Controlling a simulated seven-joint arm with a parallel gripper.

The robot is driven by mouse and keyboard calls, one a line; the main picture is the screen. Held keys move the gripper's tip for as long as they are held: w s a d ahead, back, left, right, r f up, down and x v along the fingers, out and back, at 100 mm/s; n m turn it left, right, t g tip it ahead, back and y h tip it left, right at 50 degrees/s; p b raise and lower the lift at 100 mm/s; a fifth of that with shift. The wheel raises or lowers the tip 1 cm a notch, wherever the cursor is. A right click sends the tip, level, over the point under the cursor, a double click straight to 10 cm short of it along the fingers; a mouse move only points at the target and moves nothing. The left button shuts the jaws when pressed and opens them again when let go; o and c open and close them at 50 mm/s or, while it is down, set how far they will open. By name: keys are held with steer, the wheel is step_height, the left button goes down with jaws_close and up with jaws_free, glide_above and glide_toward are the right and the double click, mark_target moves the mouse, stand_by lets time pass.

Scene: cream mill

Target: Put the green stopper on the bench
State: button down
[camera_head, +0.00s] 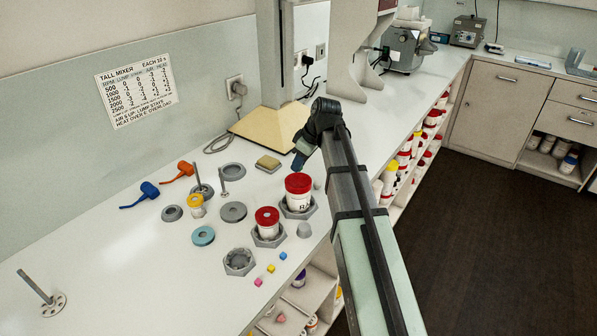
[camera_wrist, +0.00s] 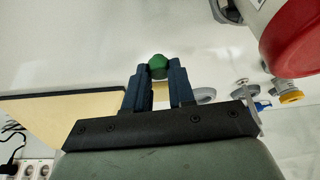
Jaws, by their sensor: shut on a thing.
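In the wrist view the green stopper (camera_wrist: 158,66) is between the tips of my gripper (camera_wrist: 158,75), which is shut on it. The bench (camera_wrist: 120,40) shows as a pale surface beyond the stopper. In the head view my gripper (camera_head: 298,160) is over the bench (camera_head: 120,260), beside the larger red-lidded jar. The stopper is hidden there behind my arm and fingers. I cannot tell how high the stopper is above the bench.
A large red-lidded jar (camera_head: 298,186) stands close to my gripper, with a smaller red-lidded jar (camera_head: 267,220) nearer the front. A sponge (camera_head: 268,163) and grey rings (camera_head: 233,211) lie around. The bench's left front is largely clear.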

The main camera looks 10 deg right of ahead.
steer(key=shift+f, duration=1.7)
steer(key=shift+f, duration=0.1)
steer(key=c, duration=0.9)
jaws_free()
steer(key=shift+c, duration=0.2)
steer(key=v, duration=1.2)
